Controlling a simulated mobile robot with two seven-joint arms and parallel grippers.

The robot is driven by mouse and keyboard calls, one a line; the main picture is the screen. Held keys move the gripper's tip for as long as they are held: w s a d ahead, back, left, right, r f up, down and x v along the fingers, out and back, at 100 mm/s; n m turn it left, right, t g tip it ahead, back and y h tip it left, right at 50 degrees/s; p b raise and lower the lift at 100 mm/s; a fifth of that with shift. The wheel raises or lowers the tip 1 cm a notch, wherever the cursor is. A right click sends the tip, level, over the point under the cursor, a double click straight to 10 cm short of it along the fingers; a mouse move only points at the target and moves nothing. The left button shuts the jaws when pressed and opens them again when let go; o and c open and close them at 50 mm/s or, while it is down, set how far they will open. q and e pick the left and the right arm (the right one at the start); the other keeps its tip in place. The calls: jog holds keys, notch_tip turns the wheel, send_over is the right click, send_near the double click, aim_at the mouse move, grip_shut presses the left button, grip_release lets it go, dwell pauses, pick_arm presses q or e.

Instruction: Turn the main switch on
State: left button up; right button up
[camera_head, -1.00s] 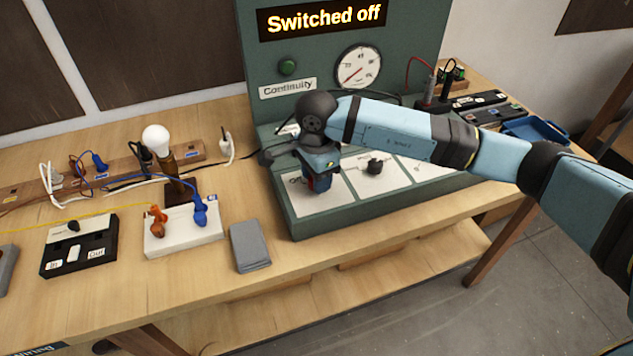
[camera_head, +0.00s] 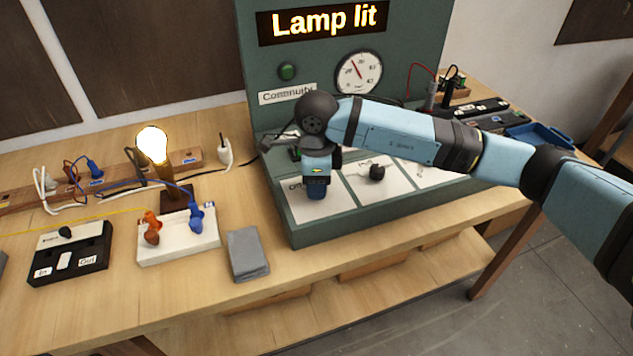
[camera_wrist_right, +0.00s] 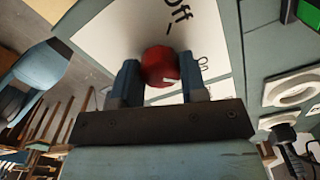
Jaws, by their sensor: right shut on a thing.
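The main switch is a red round knob (camera_wrist_right: 160,66) on a white plate marked "Off" and "On" in the right wrist view. My right gripper (camera_wrist_right: 157,84) has one finger on each side of the knob and is shut on it. In the head view my right gripper (camera_head: 317,190) points down at the left plate of the green panel (camera_head: 345,218) and hides the knob. The panel's display (camera_head: 322,22) reads "Lamp lit". The bulb (camera_head: 153,143) glows. My left gripper is not in view.
A second, black knob (camera_head: 376,172) sits on the plate right of my gripper. A white socket block (camera_head: 178,246) with orange and blue plugs, a black switch box (camera_head: 70,258) and a grey block (camera_head: 247,254) lie left of the panel. A blue tray (camera_head: 540,136) is at the right.

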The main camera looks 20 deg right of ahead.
dwell(0.3)
jog(key=o, duration=0.9)
jog(key=shift+r, duration=0.1)
jog(key=shift+r, duration=0.25)
notch_tip(320, 180, up, 13)
jog(key=shift+r, duration=0.15)
jog(key=shift+s, duration=0.1)
